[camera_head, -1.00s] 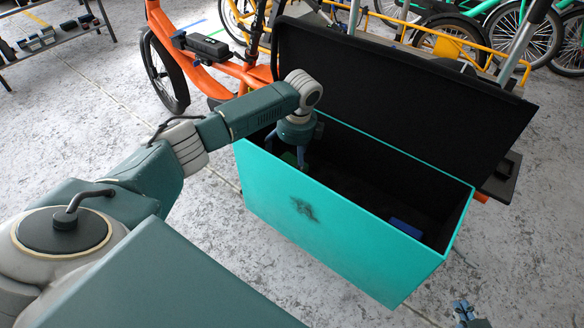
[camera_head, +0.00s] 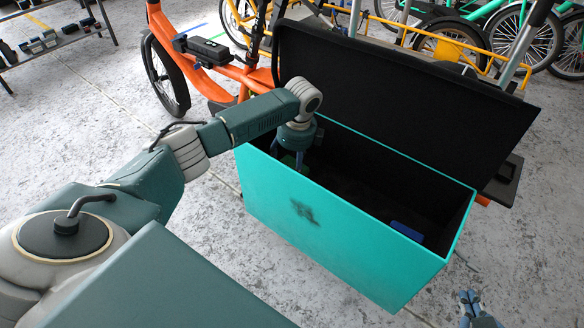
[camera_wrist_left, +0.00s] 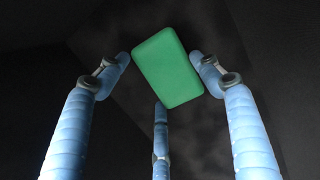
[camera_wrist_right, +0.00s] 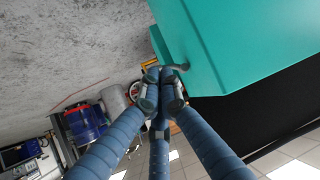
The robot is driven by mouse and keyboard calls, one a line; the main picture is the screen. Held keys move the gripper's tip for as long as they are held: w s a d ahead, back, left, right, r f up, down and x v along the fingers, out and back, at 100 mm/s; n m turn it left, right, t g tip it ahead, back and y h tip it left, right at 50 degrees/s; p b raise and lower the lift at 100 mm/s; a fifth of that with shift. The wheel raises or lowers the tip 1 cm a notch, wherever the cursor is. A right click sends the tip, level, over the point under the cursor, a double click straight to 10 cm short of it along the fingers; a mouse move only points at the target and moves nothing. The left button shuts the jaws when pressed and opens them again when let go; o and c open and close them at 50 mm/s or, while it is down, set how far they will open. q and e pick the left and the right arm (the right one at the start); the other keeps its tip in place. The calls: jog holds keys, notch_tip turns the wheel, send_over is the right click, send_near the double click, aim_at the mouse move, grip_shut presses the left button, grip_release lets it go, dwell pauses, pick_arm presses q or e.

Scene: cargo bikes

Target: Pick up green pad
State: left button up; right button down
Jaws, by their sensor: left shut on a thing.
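The green pad (camera_wrist_left: 167,67) is a rounded green block between the blue fingers of my left gripper (camera_wrist_left: 165,80) in the left wrist view. The left gripper (camera_head: 296,160) reaches down into the left end of the open teal cargo box (camera_head: 330,225) and is shut on the pad. In the head view only a bit of the pad (camera_head: 289,160) shows beside the fingers. My right gripper (camera_head: 468,299) is outside the box at the lower right, its fingertips together and empty in the right wrist view (camera_wrist_right: 160,80).
A blue block (camera_head: 406,231) lies in the right part of the box. The black lid (camera_head: 400,95) stands open at the back. An orange bike (camera_head: 225,68) stands behind the box, with more bikes beyond. The grey floor (camera_head: 215,230) in front is clear.

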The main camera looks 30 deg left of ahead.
pick_arm(q)
jog(key=shift+r, duration=0.1)
jog(key=shift+r, duration=0.15)
notch_tip(320, 180, up, 4)
jog(key=shift+f+p, duration=0.1)
jog(key=shift+p, duration=0.65)
notch_tip(320, 180, up, 16)
jog(key=p, duration=0.4)
pick_arm(e)
jog(key=s+d+f+g+h, duration=0.1)
jog(key=s+d+f+g, duration=0.1)
jog(key=s+f+g, duration=0.2)
jog(key=s+d+f+g+h, duration=0.1)
jog(key=s+f, duration=0.4)
jog(key=s, duration=0.5)
jog(key=shift+d+g, duration=0.8)
jog(key=shift+g, duration=0.6)
pick_arm(q)
jog(key=shift+f, duration=0.15)
pick_arm(e)
jog(key=shift+f, duration=0.1)
